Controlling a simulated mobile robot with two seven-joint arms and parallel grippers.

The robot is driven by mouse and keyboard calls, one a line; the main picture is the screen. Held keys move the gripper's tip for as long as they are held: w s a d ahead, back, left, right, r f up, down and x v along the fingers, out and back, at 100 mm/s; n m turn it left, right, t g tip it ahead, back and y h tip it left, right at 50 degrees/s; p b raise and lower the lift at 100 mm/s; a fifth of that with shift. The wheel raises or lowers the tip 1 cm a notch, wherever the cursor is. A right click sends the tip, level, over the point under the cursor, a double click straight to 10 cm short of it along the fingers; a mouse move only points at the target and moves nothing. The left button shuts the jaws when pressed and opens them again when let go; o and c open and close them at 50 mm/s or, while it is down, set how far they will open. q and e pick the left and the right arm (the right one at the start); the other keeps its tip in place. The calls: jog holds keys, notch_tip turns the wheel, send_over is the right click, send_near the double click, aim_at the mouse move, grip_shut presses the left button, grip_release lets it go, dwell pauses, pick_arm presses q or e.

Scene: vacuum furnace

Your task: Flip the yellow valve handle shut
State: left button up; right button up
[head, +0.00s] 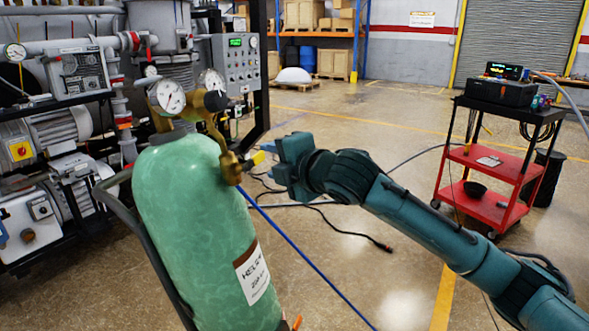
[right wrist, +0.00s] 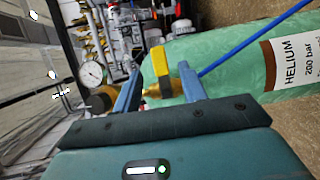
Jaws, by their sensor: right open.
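The yellow valve handle (head: 258,158) is on a brass valve (head: 231,165) at the outlet of a green helium cylinder (head: 190,220). My right gripper (head: 279,160) is just to the right of the handle in the head view. In the right wrist view, the yellow handle (right wrist: 158,66) appears between the two blue fingers of my open right gripper (right wrist: 160,80), with gaps on both sides. I cannot tell whether a finger touches it. The handle's far end is partly hidden in the head view. My left gripper is not in view.
Pressure gauges (head: 169,97) and a dark regulator knob (head: 216,101) sit above the valve. A blue hose (head: 300,252) runs down from the valve to the floor. A red cart (head: 487,190) stands at right.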

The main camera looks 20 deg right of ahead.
jog(key=v, duration=0.7)
jog(key=shift+s+b, duration=0.25)
jog(key=shift+b, duration=0.15)
jog(key=s+a+f+m+g, duration=0.1)
jog(key=s+a+f+m, duration=0.15)
jog(key=f, duration=0.55)
jog(key=s+a+f+m+y, duration=0.1)
jog(key=f+m, duration=0.3)
jog(key=f, duration=0.3)
jog(key=s+a+f+m+g, duration=0.15)
jog(key=f+m, duration=0.25)
jog(key=f, duration=0.4)
jog(key=s+d+f+m+g+h, duration=0.1)
jog(key=s+d+f+m+h, duration=0.2)
jog(key=s+f+m, duration=0.7)
jog(key=s+f, duration=0.8)
jog(key=f, duration=0.1)
jog(key=shift+s+d+p, duration=0.2)
jog(key=shift+d+p, duration=0.1)
